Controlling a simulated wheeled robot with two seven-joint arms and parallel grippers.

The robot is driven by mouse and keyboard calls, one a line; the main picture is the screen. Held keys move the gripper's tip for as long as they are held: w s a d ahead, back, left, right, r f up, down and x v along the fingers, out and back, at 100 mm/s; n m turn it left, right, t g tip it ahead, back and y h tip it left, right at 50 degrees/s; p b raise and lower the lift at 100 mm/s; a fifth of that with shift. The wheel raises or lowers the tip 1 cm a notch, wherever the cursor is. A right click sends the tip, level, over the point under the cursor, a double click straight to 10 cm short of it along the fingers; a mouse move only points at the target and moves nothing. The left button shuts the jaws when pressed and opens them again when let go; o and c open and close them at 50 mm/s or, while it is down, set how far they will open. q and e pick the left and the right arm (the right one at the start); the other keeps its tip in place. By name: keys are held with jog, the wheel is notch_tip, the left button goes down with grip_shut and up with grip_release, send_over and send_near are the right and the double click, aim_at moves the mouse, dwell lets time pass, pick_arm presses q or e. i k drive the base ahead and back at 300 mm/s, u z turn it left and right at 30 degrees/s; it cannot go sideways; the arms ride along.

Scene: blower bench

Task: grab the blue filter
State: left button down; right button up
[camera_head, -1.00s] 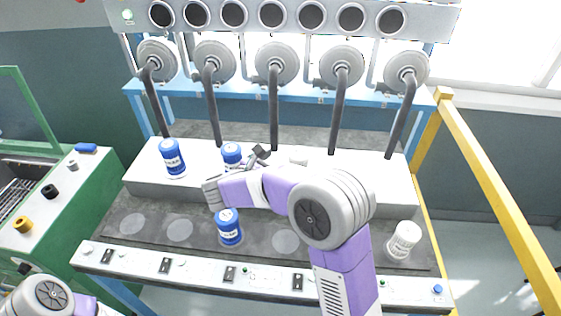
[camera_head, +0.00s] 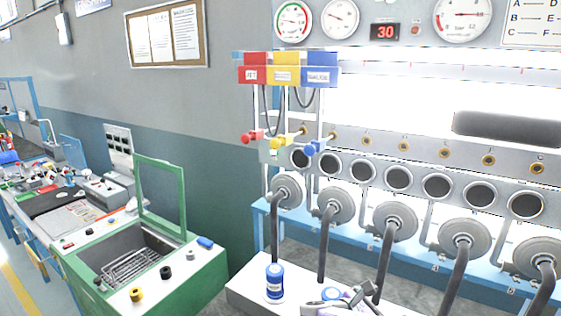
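A blue filter (camera_head: 275,283), a canister with a white label band, stands upright on the white ledge at the bottom of the head view. My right gripper (camera_head: 358,295) is just right of this second filter at the bottom edge. Its grey fingers are small and partly cut off, so I cannot tell whether they are open or touching the filter. My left gripper is out of view.
Grey pipes with round discs (camera_head: 337,206) rise above the white ledge (camera_head: 245,294). Red, yellow and blue boxes (camera_head: 286,70) hang above, with coloured knobs below. A green machine (camera_head: 205,270) with an open basin stands at left.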

aim_at(275, 272)
jog(key=k, duration=1)
